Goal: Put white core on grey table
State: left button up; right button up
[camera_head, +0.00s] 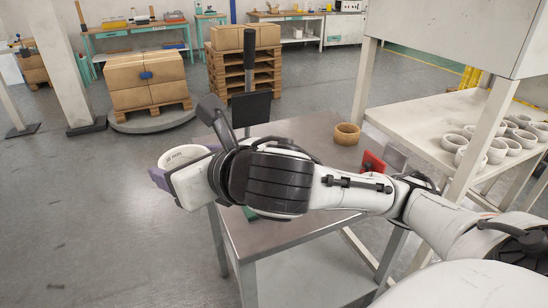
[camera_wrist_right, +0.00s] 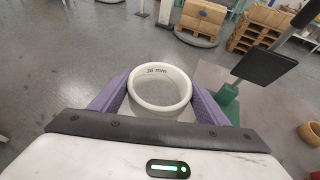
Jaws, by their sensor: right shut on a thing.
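The white core (camera_head: 183,156) is a short ring. In the right wrist view the core (camera_wrist_right: 160,90) shows "36 mm" printed inside its rim. My right gripper (camera_head: 178,176) is shut on it, with a purple finger on each side in the right wrist view. The core is held in the air at the left edge of the grey table (camera_head: 272,234), with floor showing behind it. Its height over the floor is hard to tell. My right arm hides much of the tabletop. My left gripper is not in view.
A tan core (camera_head: 346,134) stands on the table's far right. A red part (camera_head: 372,163) is near the right edge. A black screen (camera_head: 251,108) rises behind my arm. A white shelf (camera_head: 410,112) at right holds several white cores (camera_head: 497,151). Boxes on pallets stand behind.

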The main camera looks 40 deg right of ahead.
aim_at(306, 146)
jog(key=u, duration=1.65)
jog(key=k, duration=1.05)
jog(key=z, duration=1.8)
jog(key=i, duration=1)
jog(key=z, duration=0.05)
